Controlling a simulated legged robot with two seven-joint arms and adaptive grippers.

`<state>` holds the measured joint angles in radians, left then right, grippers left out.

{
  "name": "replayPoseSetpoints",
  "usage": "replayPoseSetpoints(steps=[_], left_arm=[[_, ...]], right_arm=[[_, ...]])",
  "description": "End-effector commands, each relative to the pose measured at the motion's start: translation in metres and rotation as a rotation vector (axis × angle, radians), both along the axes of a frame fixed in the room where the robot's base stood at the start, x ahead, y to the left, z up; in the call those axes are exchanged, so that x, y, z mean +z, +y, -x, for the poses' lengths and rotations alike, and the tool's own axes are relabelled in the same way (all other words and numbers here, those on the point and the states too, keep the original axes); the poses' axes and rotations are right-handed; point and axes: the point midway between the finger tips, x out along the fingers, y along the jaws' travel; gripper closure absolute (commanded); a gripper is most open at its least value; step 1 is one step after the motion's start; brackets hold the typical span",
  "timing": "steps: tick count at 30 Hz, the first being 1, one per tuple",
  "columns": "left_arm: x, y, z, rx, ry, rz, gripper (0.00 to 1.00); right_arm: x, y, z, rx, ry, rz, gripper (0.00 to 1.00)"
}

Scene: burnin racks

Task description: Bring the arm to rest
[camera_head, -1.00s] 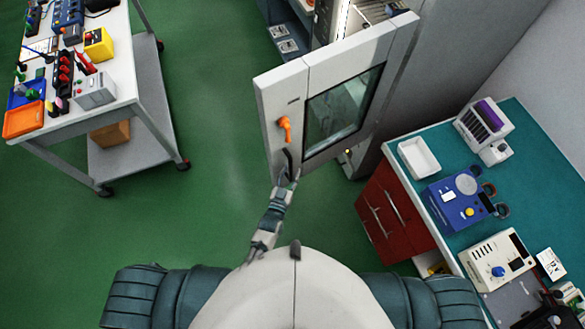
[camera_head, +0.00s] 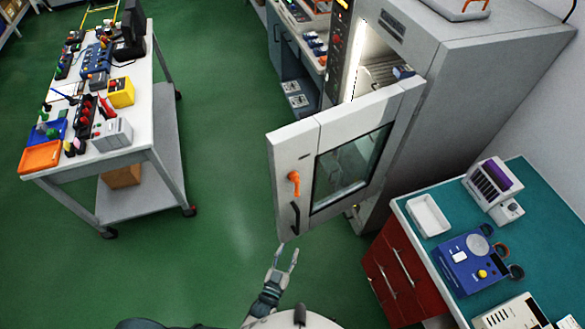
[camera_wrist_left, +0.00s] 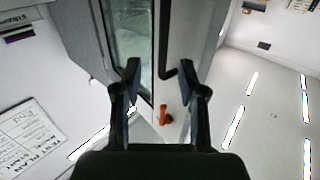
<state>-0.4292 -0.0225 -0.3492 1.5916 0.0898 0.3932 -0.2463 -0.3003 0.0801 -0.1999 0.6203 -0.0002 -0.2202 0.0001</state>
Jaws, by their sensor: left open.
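My left gripper (camera_head: 287,257) is open and empty in the head view, low and in front of the door's lower edge, apart from the door handle. The rack's grey door (camera_head: 293,153) with a glass window stands open. Its black handle (camera_head: 295,218) and orange latch (camera_head: 294,183) face me. In the left wrist view the open gripper fingers (camera_wrist_left: 164,85) frame the door, with the black handle (camera_wrist_left: 178,72) and the orange latch (camera_wrist_left: 166,114) between and beyond them. My right gripper is not in view.
A white cart (camera_head: 140,130) with tools and bins stands at the left. A teal bench (camera_head: 440,220) with instruments and red drawers (camera_head: 400,270) is at the right. The rack body (camera_head: 450,110) stands behind the door. Green floor (camera_head: 220,190) between cart and door is clear.

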Motion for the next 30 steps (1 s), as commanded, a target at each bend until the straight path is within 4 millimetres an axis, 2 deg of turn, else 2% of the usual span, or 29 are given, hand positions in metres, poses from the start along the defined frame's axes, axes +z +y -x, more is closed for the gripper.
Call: replayPoseSetpoints(steps=[5,8,11,14,15,18,20,21,25,27,30], left_arm=[[-0.001,0.000,0.000,0.000,0.003,-0.001,0.59],[-0.020,0.002,0.003,-0.007,0.044,-0.014,0.59],[-0.068,0.007,0.014,-0.023,0.153,-0.051,0.59],[-0.140,0.021,0.036,-0.039,0.325,-0.104,0.59],[-0.170,0.029,0.049,-0.043,0.405,-0.127,0.59],[-0.242,0.054,0.089,-0.046,0.606,-0.181,0.59],[-0.281,0.071,0.117,-0.042,0.726,-0.212,0.59],[-0.305,0.084,0.138,-0.037,0.808,-0.234,0.59],[-0.367,0.127,0.210,-0.009,1.062,-0.294,0.59],[-0.390,0.149,0.247,0.011,1.184,-0.320,0.59],[-0.409,0.173,0.291,0.036,1.318,-0.349,0.59]], right_arm=[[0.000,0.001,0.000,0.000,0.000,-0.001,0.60],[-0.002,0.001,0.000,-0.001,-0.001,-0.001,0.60],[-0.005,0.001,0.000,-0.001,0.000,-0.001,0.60],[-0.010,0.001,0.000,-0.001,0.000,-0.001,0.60],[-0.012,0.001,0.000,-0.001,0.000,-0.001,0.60],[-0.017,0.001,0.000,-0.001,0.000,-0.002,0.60],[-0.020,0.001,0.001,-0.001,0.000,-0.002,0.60],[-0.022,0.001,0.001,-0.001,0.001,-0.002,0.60],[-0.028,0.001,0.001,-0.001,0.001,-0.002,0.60],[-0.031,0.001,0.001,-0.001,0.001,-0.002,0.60],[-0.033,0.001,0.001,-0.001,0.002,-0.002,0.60]])
